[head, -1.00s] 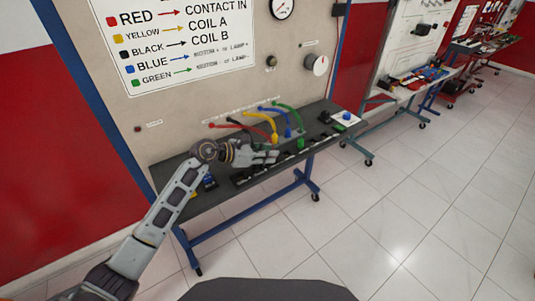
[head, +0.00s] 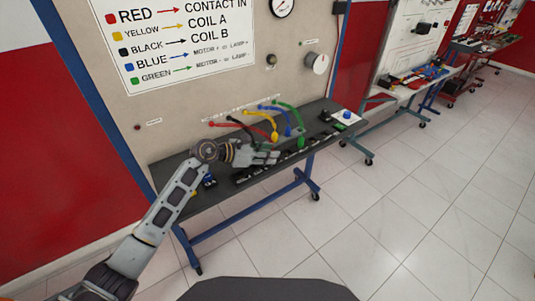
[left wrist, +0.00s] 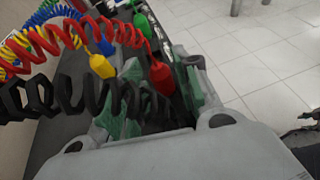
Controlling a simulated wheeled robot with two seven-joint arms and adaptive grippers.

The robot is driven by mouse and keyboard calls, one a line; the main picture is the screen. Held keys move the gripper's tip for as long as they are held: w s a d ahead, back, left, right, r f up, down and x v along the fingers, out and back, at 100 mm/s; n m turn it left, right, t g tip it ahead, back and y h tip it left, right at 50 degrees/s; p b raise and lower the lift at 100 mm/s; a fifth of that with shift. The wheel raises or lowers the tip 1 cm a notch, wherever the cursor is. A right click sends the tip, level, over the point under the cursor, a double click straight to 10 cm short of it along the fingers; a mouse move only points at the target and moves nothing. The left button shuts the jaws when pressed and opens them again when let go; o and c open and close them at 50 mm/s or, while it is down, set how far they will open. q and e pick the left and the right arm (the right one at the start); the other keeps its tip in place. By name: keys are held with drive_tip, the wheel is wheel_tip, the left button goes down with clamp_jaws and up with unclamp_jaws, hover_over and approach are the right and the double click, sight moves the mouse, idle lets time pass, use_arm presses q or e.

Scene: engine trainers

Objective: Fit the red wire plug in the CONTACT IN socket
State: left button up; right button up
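The red wire plug (left wrist: 163,77) hangs on a coiled red wire (left wrist: 70,35) in the left wrist view. It lies between the two green-padded fingers of my left gripper (left wrist: 160,88), with gaps showing beside it. In the head view the left gripper (head: 272,157) is over the dark bench top, below the row of coloured wires; the red wire (head: 230,122) leaves the panel at their left end. The gripper looks open. I cannot make out which socket is CONTACT IN.
A yellow plug (left wrist: 102,66) and a black coiled wire (left wrist: 70,95) are close to the left finger in the wrist view. A green plug (head: 301,143) hangs to the gripper's right. The bench (head: 215,195) holds a strip of dark blocks. The colour chart (head: 185,40) is above.

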use_arm(q)
drive_tip(key=shift+a, duration=0.1)
use_arm(e)
drive_tip(key=shift+s+d, duration=0.1)
drive_tip(key=shift+d, duration=0.05)
use_arm(q)
drive_tip(key=shift+s+a+r, duration=0.1)
drive_tip(key=shift+a+r, duration=0.15)
drive_tip(key=shift+p+v, duration=0.55)
drive_tip(key=shift+v, duration=0.25)
drive_tip(key=shift+s+a+r, duration=0.15)
drive_tip(key=shift+a+r, duration=0.1)
drive_tip(key=shift+r, duration=0.1)
drive_tip(key=shift+s+a+r+p, duration=0.2)
drive_tip(key=shift+a+r+p, duration=0.15)
drive_tip(key=shift+a, duration=0.1)
drive_tip(key=shift+s+a+r, duration=0.1)
drive_tip(key=shift+a, duration=0.05)
use_arm(e)
drive_tip(key=shift+s+d+r, duration=0.1)
drive_tip(key=shift+d+r, duration=0.4)
drive_tip(key=shift+r, duration=0.3)
drive_tip(key=shift+w, duration=0.3)
use_arm(q)
drive_tip(key=shift+r, duration=0.1)
use_arm(e)
drive_tip(key=shift+r, duration=0.1)
